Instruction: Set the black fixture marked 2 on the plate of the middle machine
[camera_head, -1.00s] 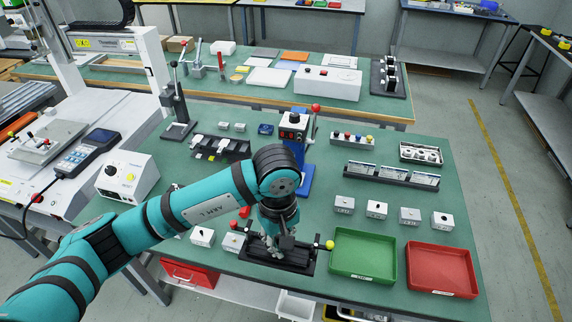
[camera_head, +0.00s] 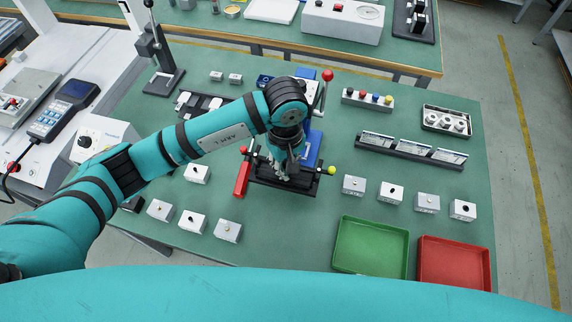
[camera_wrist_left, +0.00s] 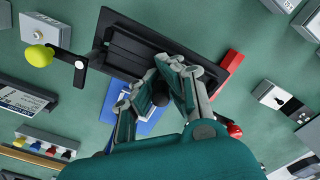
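The black fixture (camera_head: 268,181) is a flat dark block with a yellow-green knob at its right end in the head view. It also shows in the wrist view (camera_wrist_left: 130,48). My left gripper (camera_head: 285,175) is over its far side, fingers pointing down and closed on it; the fingers also show in the wrist view (camera_wrist_left: 158,85). The blue machine (camera_head: 313,150) with a red-balled lever stands just behind the fixture. My arm and the fixture hide much of its base. I cannot tell whether the fixture touches the plate, nor read its number.
A red bar (camera_head: 242,180) lies close to the fixture's left end. A green tray (camera_head: 340,262) and a red tray (camera_head: 423,278) stand at the front right. Small grey boxes (camera_head: 354,185) sit to the right and others at front left. A black card rack (camera_head: 411,155) is farther right.

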